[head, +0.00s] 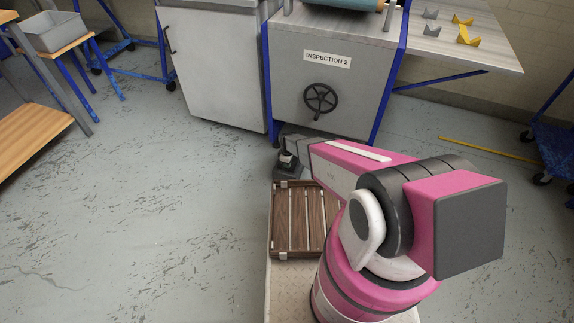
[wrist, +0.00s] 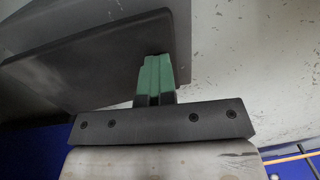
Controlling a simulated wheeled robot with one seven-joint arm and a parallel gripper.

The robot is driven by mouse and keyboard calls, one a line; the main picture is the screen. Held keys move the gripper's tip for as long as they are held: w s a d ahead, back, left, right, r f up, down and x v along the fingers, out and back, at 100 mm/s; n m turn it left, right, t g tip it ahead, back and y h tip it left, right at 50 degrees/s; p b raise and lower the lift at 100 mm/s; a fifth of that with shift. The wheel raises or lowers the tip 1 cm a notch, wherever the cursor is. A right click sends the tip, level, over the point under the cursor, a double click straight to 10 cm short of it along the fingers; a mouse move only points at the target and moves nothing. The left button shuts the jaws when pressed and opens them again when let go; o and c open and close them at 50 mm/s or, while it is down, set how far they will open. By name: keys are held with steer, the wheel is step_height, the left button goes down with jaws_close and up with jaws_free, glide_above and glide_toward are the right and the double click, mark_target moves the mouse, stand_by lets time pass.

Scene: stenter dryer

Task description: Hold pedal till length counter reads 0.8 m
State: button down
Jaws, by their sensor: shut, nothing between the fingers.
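A dark grey pedal (head: 289,174) sits on the floor in front of the inspection machine, partly hidden by the end of my arm. In the wrist view a dark slab that looks like the pedal (wrist: 100,62) fills the upper left. My gripper (wrist: 157,60) shows there with green fingers shut together and nothing between them. The fingertips overlap the slab near its right end; I cannot tell whether they press on it. In the head view the gripper is too small and covered to make out. No length counter reading is visible in either view.
The grey machine marked INSPECTION 2 (head: 350,95) has a black handwheel (head: 320,98) and blue legs. A slatted wooden crate (head: 306,245) lies on my base. A side table (head: 470,40) with yellow and grey blocks stands at right.

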steer(key=shift+w+f, duration=0.1)
steer(key=shift+f, duration=0.3)
step_height(320, 180, up, 15)
steer(key=s, duration=0.1)
steer(key=shift+s+a, duration=0.2)
steer(key=shift+a, duration=0.05)
steer(key=shift+f, duration=0.1)
stand_by(1.2)
steer(key=s+d+r+m, duration=0.4)
steer(key=s+d+r, duration=0.1)
steer(key=r, duration=0.4)
steer(key=s+d+r+m, duration=0.5)
steer(key=d+r, duration=0.3)
steer(key=r, duration=0.2)
steer(key=s+d+r+m, duration=0.5)
steer(key=d+r, duration=0.2)
steer(key=r, duration=0.2)
steer(key=shift+s+d+r+t, duration=0.15)
steer(key=shift+r+t, duration=0.05)
steer(key=shift+t, duration=0.2)
